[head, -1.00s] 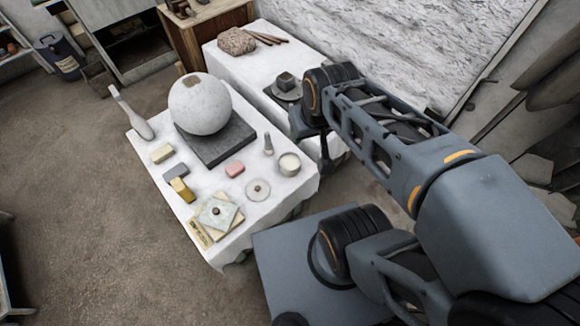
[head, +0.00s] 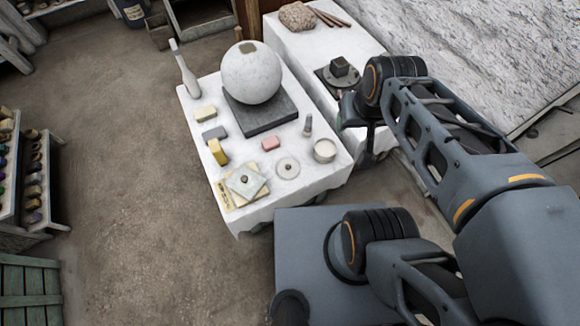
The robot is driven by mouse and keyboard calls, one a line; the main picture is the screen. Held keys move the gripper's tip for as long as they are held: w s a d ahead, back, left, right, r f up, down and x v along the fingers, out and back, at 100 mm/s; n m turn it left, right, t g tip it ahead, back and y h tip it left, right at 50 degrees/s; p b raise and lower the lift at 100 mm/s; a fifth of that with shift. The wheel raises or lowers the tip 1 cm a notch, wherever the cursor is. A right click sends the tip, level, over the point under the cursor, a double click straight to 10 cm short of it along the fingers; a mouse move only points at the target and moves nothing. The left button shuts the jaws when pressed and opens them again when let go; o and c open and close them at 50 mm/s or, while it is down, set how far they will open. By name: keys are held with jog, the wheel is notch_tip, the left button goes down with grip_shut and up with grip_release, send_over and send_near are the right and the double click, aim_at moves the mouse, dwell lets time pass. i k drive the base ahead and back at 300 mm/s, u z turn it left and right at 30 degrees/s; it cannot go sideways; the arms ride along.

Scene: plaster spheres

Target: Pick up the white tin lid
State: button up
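The white tin lid (head: 287,167) looks like a flat, pale round disc with a small dark knob at its centre. It lies near the front right of the white-covered table (head: 215,105), left of a round, open-looking white tin (head: 325,150). My gripper (head: 362,124) hangs at the end of my arm, right of the tin and lid and apart from them. Nothing is seen between my gripper and the lid except the tin.
A large plaster sphere (head: 251,72) stands on a dark slab (head: 262,117) behind the lid. A pink block (head: 271,143), a yellow block (head: 217,152) and a stacked pale tile (head: 247,181) lie nearby. A second table (head: 300,50) stands behind.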

aim_at(288, 169)
jog(key=u, duration=0.9)
jog(key=k, duration=1.2)
jog(key=u, duration=1.3)
jog(key=i, duration=1.3)
jog(key=z, duration=1.3)
jog(key=i, duration=0.45)
jog(key=z, duration=0.45)
